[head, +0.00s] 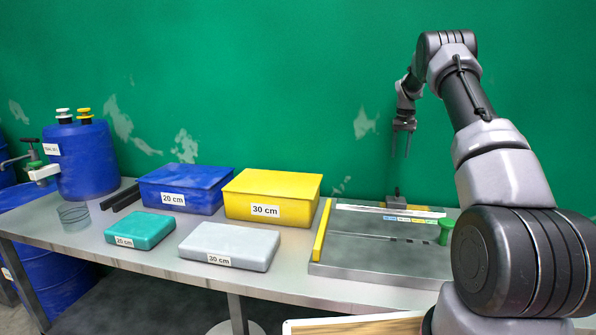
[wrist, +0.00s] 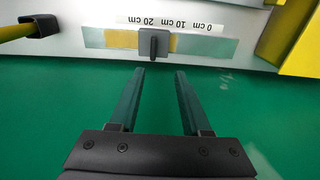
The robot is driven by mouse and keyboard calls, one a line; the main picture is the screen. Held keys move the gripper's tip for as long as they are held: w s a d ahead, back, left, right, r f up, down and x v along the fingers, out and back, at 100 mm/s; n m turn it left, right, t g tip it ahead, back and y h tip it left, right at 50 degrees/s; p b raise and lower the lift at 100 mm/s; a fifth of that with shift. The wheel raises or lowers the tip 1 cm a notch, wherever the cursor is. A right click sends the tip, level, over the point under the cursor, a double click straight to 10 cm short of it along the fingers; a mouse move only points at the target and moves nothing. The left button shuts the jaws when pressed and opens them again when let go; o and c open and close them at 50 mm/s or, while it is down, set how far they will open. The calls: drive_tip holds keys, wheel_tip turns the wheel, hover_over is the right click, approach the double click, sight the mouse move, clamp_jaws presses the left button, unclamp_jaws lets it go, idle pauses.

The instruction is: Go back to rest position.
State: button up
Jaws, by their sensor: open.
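My gripper (head: 401,143) hangs in the air above the back of the metal tray fixture (head: 350,256), in front of the green wall. In the wrist view my gripper (wrist: 160,72) shows two parallel fingers spread apart with nothing between them. Ahead of the fingertips is a small grey slider with an upright tab (wrist: 153,44), on a strip below a label reading 0, 10 and 20 cm. The slider (head: 396,202) also shows in the head view at the back of the fixture. The fingertips look apart from it.
Blue (head: 185,188), yellow (head: 272,196), teal (head: 140,229) and grey (head: 229,246) boxes sit on the metal table. A blue drum (head: 80,160) and glass dish (head: 74,216) are at left. A green knob (head: 446,231) stands at the fixture's right. Air above the boxes is clear.

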drive_tip(key=s+a+r+t, duration=0.1)
drive_tip(key=s+a+r, duration=0.3)
drive_tip(key=s+r, duration=0.3)
drive_tip(key=s+a+r+t+y, duration=0.1)
drive_tip(key=s+a+r, duration=0.3)
drive_tip(key=s+r, duration=0.3)
drive_tip(key=s+a+r+t, duration=0.1)
drive_tip(key=s+a+r, duration=0.35)
drive_tip(key=r, duration=0.45)
drive_tip(key=s+a+r+t, duration=0.1)
drive_tip(key=s+a+r, duration=0.1)
drive_tip(key=s, duration=0.5)
drive_tip(key=s+a+r+t, duration=0.1)
drive_tip(key=s+a, duration=0.2)
drive_tip(key=s, duration=0.5)
drive_tip(key=s+a+f+t, duration=0.1)
drive_tip(key=s+f, duration=0.1)
drive_tip(key=s, duration=0.5)
drive_tip(key=s+a+f+y, duration=0.1)
drive_tip(key=s+a+f, duration=0.1)
drive_tip(key=s, duration=0.5)
drive_tip(key=shift+s+f+m+t, duration=0.3)
drive_tip(key=shift+s+m+t, duration=0.05)
drive_tip(key=shift+m+t, duration=0.05)
